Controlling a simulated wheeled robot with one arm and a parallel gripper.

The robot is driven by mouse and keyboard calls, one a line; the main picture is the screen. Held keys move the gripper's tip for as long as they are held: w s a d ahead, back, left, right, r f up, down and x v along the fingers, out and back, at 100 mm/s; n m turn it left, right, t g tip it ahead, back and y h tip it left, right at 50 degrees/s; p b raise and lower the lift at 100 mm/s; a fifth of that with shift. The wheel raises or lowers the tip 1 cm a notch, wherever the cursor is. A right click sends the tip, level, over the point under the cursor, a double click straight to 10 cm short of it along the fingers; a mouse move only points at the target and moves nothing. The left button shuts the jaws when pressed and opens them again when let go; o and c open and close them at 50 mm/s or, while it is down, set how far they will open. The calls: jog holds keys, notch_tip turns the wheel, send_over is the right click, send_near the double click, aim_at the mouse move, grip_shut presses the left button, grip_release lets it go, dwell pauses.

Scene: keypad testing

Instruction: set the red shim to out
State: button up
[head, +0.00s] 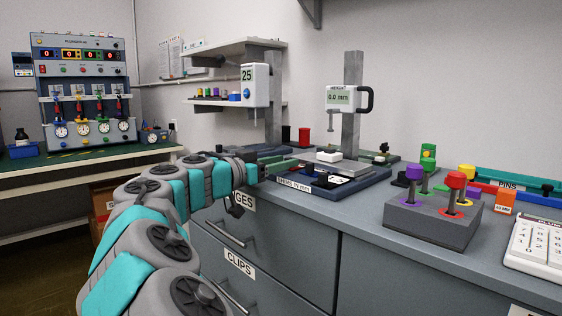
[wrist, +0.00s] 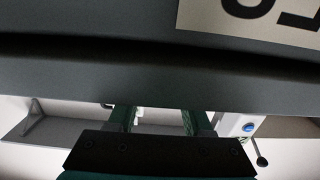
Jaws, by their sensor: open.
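I cannot tell for sure which thing is the red shim. A red cylinder (head: 304,136) stands at the back of the counter, left of the gauge post. A red-topped plunger (head: 456,181) stands in the grey block at the right. My gripper (head: 261,172) is at the front edge of the counter, just left of the dark blue gauge base (head: 345,193). In the wrist view my gripper's two green fingers (wrist: 163,120) are apart, with nothing visible held between them.
The gauge (head: 340,97) reads 0.0 mm on its post. A second device marked 25 (head: 256,86) stands behind my gripper. A keypad (head: 536,246) lies at the right edge. Drawers (head: 262,256) are below the counter.

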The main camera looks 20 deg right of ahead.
grip_shut()
dwell(0.4)
dwell(1.1)
